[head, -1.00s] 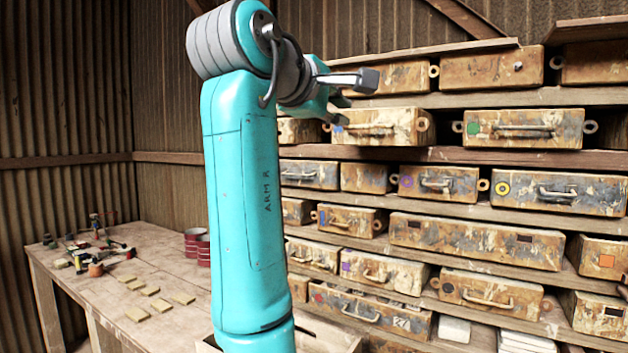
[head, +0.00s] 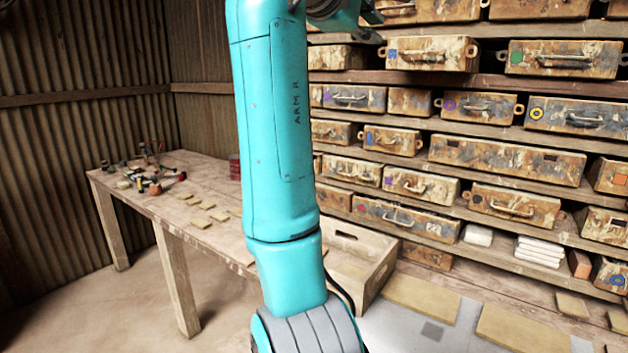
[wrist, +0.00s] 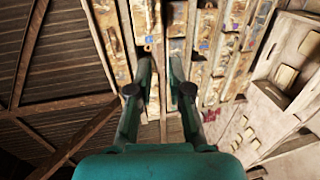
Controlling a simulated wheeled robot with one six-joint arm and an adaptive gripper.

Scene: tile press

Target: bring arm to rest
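My teal arm (head: 275,130) stands upright in the middle of the head view, and its upper end runs out of the top of the picture. In the wrist view my gripper (wrist: 159,92) has its two fingers well apart. Nothing is between the fingertips. Behind them, the wrist view shows shelved cases and the shed wall, turned on their side.
A shelf wall of worn cases (head: 505,160) fills the right. A wooden workbench (head: 130,195) with small tools and flat tiles stands left. A wooden crate (head: 378,275) is right of my arm's lower part. Tan slabs (head: 420,298) lie at the front right.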

